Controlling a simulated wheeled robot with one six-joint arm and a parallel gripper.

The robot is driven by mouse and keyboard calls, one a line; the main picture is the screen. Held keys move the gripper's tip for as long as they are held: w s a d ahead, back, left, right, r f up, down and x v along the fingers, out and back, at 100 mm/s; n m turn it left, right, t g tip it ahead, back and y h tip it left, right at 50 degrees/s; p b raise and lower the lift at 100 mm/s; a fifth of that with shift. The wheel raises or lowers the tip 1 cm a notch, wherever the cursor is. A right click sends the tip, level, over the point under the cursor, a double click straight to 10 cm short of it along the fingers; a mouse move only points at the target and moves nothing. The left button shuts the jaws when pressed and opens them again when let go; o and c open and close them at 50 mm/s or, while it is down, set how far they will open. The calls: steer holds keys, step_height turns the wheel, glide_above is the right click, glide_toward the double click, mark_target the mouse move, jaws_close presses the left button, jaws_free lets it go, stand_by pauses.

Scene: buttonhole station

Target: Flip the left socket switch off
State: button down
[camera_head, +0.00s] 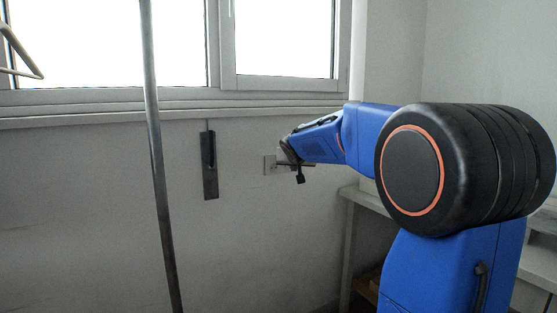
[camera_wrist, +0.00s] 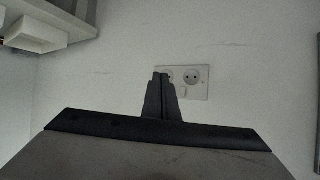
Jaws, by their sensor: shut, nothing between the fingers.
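A pale socket plate (camera_head: 270,166) is on the wall below the window, partly hidden behind my gripper. In the wrist view the plate (camera_wrist: 201,91) shows one round socket (camera_wrist: 193,74) clearly. A second round socket (camera_wrist: 168,74) is partly covered by my fingers. A small light nub, perhaps a switch (camera_wrist: 184,91), is near the plate's middle; its position is too small to tell. My gripper (camera_wrist: 161,75) is shut and empty, its tips in front of the plate's left part in that view. In the head view my gripper (camera_head: 285,162) overlaps the plate's right side; contact cannot be told.
A dark vertical bracket (camera_head: 210,165) hangs on the wall left of the plate. A grey pole (camera_head: 157,150) stands further left. A shelf or table (camera_head: 372,200) is to the right, below my arm.

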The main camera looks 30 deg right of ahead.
steer(key=w+r, duration=0.1)
steer(key=w, duration=0.7)
steer(key=shift+w+a, duration=0.15)
steer(key=shift+w, duration=0.2)
steer(key=shift+w+r, duration=0.1)
steer(key=shift+w, duration=0.1)
stand_by(2.0)
steer(key=shift+w, duration=0.25)
steer(key=shift+w, duration=0.25)
stand_by(0.6)
steer(key=shift+s, duration=0.15)
steer(key=shift+s, duration=0.55)
